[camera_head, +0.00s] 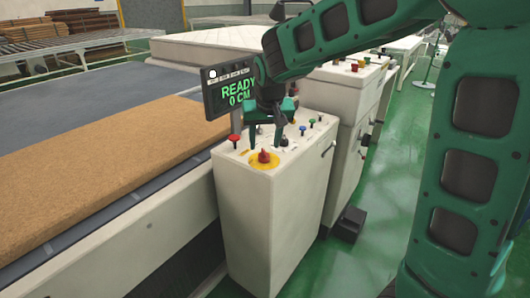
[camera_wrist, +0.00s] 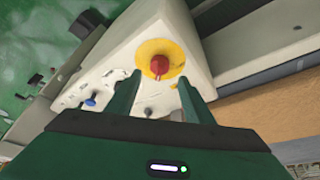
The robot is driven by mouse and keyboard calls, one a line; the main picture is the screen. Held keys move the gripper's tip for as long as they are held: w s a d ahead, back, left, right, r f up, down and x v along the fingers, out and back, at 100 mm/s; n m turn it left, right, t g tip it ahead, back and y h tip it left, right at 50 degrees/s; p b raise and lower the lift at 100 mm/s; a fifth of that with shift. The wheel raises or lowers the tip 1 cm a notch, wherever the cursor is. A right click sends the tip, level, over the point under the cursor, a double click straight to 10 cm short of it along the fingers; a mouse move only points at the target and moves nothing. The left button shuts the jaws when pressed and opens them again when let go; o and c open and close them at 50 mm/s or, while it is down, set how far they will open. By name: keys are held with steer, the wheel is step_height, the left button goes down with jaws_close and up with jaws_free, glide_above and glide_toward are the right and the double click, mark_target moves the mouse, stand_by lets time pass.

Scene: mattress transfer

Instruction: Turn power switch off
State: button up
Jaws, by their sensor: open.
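A red knob (camera_head: 264,156) sits on a round yellow plate on top of the white control cabinet (camera_head: 262,215). In the wrist view the red knob (camera_wrist: 158,64) is just beyond the fingertips, roughly centred between them. My gripper (camera_head: 265,144) is open and empty, pointing down over the cabinet top behind the knob. My gripper's two fingers (camera_wrist: 160,82) stand apart, and I see no contact with the knob. No label marks which control is the power switch. A small dark control (camera_wrist: 149,113) shows between the fingers in the wrist view.
A display (camera_head: 230,88) reads "READY 0 CM". Another red button (camera_head: 233,139) is at the cabinet's left; a blue knob (camera_wrist: 91,101) is beside my gripper. A brown mattress slab (camera_head: 95,165) lies left. A second control cabinet (camera_head: 350,95) stands behind.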

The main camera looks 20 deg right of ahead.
mark_target(264, 152)
steer(key=x, duration=0.5)
steer(key=shift+w+d+f, duration=0.1)
steer(key=shift+f, duration=0.2)
